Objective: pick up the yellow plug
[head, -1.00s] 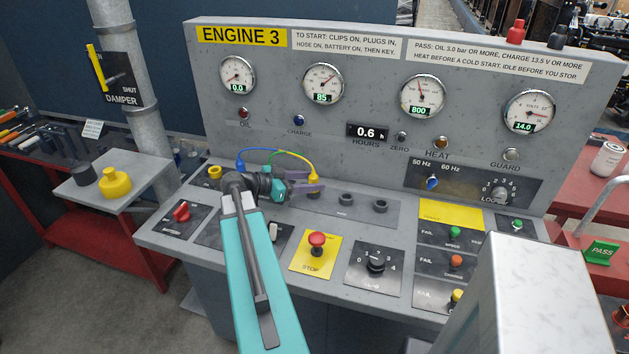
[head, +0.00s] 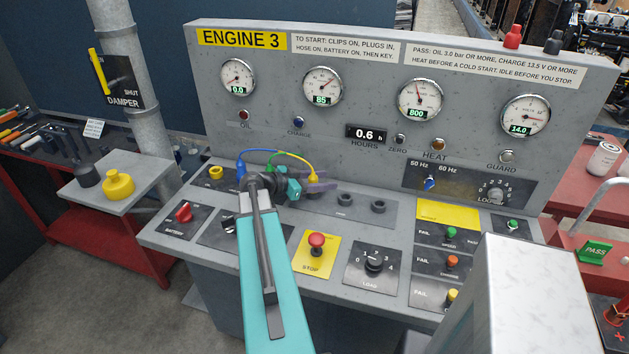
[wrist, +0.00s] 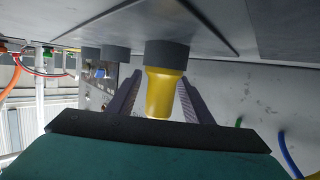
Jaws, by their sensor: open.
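The yellow plug (wrist: 163,95) stands in a dark round socket in the wrist view, between the two fingers of my gripper (wrist: 157,108). My gripper is open, with a visible gap between the plug and at least the right finger. In the head view, the yellow plug (head: 313,176) shows its top on the console's sloped panel, and my gripper (head: 316,186) is around it at low height. The fingers hide its lower part.
Two empty dark sockets (head: 378,206) are to the right. A red stop button (head: 317,240) is in front. The gauge panel (head: 340,125) rises behind.

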